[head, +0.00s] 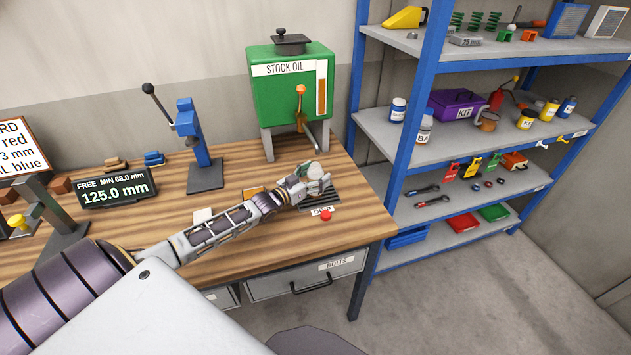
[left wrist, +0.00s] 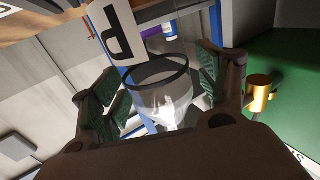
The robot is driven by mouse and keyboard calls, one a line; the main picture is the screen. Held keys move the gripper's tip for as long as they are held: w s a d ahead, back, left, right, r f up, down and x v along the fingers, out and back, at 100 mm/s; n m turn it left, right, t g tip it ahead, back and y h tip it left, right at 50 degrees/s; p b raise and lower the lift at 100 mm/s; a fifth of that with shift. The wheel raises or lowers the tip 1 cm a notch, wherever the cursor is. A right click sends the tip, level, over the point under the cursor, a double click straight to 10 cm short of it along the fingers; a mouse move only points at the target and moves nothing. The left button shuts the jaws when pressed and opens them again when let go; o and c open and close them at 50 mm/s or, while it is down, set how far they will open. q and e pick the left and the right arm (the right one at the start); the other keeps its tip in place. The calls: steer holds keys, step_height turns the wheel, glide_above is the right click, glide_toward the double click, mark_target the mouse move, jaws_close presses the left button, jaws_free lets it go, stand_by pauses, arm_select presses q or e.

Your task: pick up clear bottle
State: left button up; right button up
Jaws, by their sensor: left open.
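The clear bottle (left wrist: 165,103) is a see-through cylinder with a dark rim. In the left wrist view it shows between the two fingers, its lower part hidden by my gripper. In the head view the clear bottle (head: 315,170) is small and partly covered by my left gripper (head: 312,186), at the right end of the wooden bench below the green oil tank. My left gripper (left wrist: 158,88) is open, with a finger on either side of the bottle. I cannot tell whether either finger touches it. My right gripper is in neither view.
The green stock oil tank (head: 290,90) with a tap stands just behind the bottle. A red button (head: 326,215) is near the bench's front edge. A blue press (head: 190,130) and display (head: 117,188) stand left. A blue shelf rack (head: 411,110) is right.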

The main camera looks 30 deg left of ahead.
arm_select(q)
steer(key=shift+c, duration=0.3)
steer(key=c, duration=1.1)
steer(key=shift+r, duration=0.3)
